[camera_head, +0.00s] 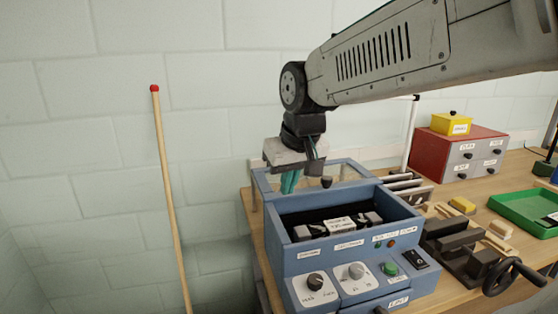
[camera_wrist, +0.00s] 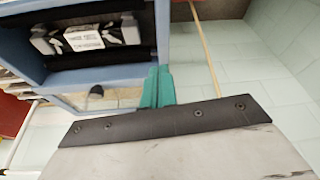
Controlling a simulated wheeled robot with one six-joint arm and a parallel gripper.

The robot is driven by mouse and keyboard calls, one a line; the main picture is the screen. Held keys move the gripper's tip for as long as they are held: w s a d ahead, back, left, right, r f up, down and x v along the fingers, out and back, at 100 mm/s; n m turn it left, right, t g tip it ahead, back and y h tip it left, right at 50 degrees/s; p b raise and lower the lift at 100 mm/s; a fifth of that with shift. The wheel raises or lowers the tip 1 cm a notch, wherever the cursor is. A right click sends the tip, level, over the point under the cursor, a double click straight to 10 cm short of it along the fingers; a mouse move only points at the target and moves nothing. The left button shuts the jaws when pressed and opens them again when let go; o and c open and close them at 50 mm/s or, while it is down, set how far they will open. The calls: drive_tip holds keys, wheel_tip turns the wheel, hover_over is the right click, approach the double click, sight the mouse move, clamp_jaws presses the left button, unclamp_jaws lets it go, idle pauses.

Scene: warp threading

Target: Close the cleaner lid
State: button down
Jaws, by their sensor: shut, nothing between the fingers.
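The cleaner is a blue box (camera_head: 350,258) with knobs and labels on its front, standing on the bench. Its top is open and shows a dark interior with a labelled part (camera_head: 340,225) inside. The lid (camera_head: 345,172) is a blue frame with a clear pane and a small dark knob (camera_head: 326,182), lying back behind the opening. The lid also shows in the wrist view (camera_wrist: 110,98), with its knob (camera_wrist: 96,91). My gripper (camera_head: 289,183) has teal fingers, shut and empty, over the left part of the lid. In the wrist view the fingertips (camera_wrist: 158,72) are beside the box edge; I cannot tell whether they touch.
A wooden stick with a red tip (camera_head: 168,180) leans at the left wall. A vise (camera_head: 480,262), a red drawer box (camera_head: 462,150) and a green tray (camera_head: 525,212) stand to the right.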

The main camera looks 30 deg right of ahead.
drive_tip(key=w+d+t, duration=0.1)
drive_tip(key=w+d, duration=0.4)
drive_tip(key=w, duration=0.3)
drive_tip(key=w+d+m+t+h, duration=0.1)
drive_tip(key=w+d, duration=0.4)
drive_tip(key=w, duration=0.4)
drive_tip(key=w+d+f+m+t, duration=0.1)
drive_tip(key=w+d, duration=0.4)
drive_tip(key=w, duration=0.3)
drive_tip(key=shift+w+t+h, duration=0.3)
drive_tip(key=shift+w+h, duration=0.1)
drive_tip(key=shift+w+d+f, duration=0.1)
drive_tip(key=shift+w+f, duration=0.25)
drive_tip(key=shift+f, duration=0.9)
drive_tip(key=shift+w+d+f, duration=0.15)
drive_tip(key=shift+w+f, duration=0.15)
drive_tip(key=shift+f, duration=0.95)
drive_tip(key=shift+w+d+f, duration=0.1)
drive_tip(key=shift+w+f, duration=0.25)
drive_tip(key=shift+f, duration=0.9)
drive_tip(key=s+a, duration=0.1)
drive_tip(key=s, duration=0.3)
drive_tip(key=s+a, duration=0.1)
drive_tip(key=s, duration=0.3)
drive_tip(key=s+a, duration=0.1)
drive_tip(key=s, duration=0.4)
drive_tip(key=shift+a, duration=0.4)
